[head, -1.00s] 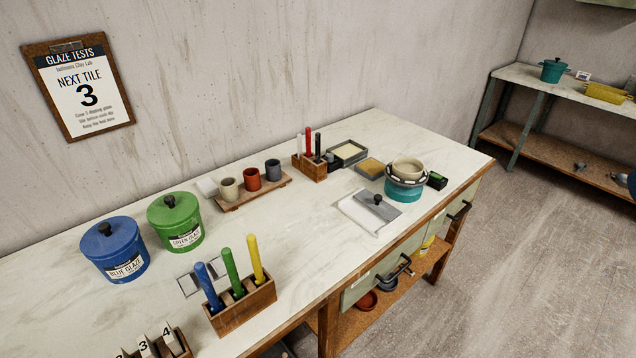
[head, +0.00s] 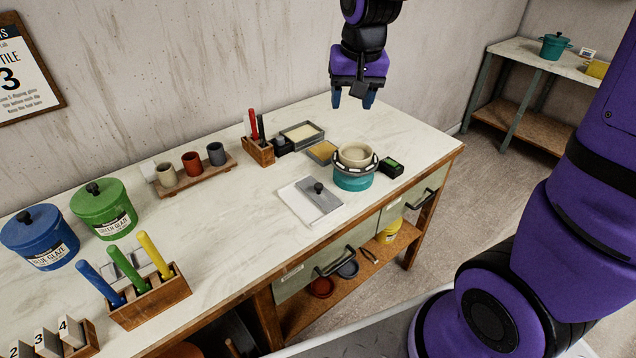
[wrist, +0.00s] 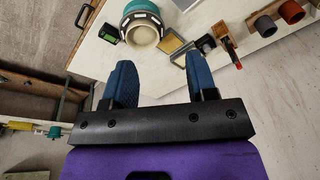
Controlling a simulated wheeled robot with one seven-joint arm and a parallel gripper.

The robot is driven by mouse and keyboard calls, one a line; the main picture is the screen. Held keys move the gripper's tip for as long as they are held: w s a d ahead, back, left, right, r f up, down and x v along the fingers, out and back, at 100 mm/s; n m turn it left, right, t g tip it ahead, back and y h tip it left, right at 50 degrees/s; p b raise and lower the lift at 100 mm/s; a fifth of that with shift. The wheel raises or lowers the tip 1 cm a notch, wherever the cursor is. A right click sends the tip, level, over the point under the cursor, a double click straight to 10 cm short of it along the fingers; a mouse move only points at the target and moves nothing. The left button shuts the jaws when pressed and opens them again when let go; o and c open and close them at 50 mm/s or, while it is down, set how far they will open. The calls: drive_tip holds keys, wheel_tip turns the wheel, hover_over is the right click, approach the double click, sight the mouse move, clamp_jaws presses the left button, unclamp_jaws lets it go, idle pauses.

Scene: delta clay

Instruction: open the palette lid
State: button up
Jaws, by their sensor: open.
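The palette (head: 293,203) is a flat white tray on the worktop, left of the turquoise banding wheel. A grey lid (head: 326,205) with a black knob (head: 318,187) covers its right part, and a white part shows at the left. My gripper (head: 352,102) is high over the far end of the worktop, behind and to the right of the palette and apart from it. Its blue fingers point down. In the wrist view my gripper (wrist: 160,82) is open with nothing between the fingers. I cannot make out the palette clearly there.
A bowl (head: 356,154) sits on the banding wheel (head: 353,180), close right of the palette. A small black-green box (head: 391,167), shallow trays (head: 302,134) and a wooden tool block (head: 258,150) stand nearby. The worktop (head: 240,215) left of the palette is clear.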

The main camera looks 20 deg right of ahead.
drive_tip(key=w+a+f+m+g, duration=0.1)
drive_tip(key=w+a+f, duration=0.1)
drive_tip(key=w+f, duration=0.45)
drive_tip(key=m+g, duration=0.1)
approach(319, 185)
wheel_tip(319, 185, down, 9)
drive_tip(key=shift+w+a+f, duration=0.1)
drive_tip(key=shift+w, duration=0.05)
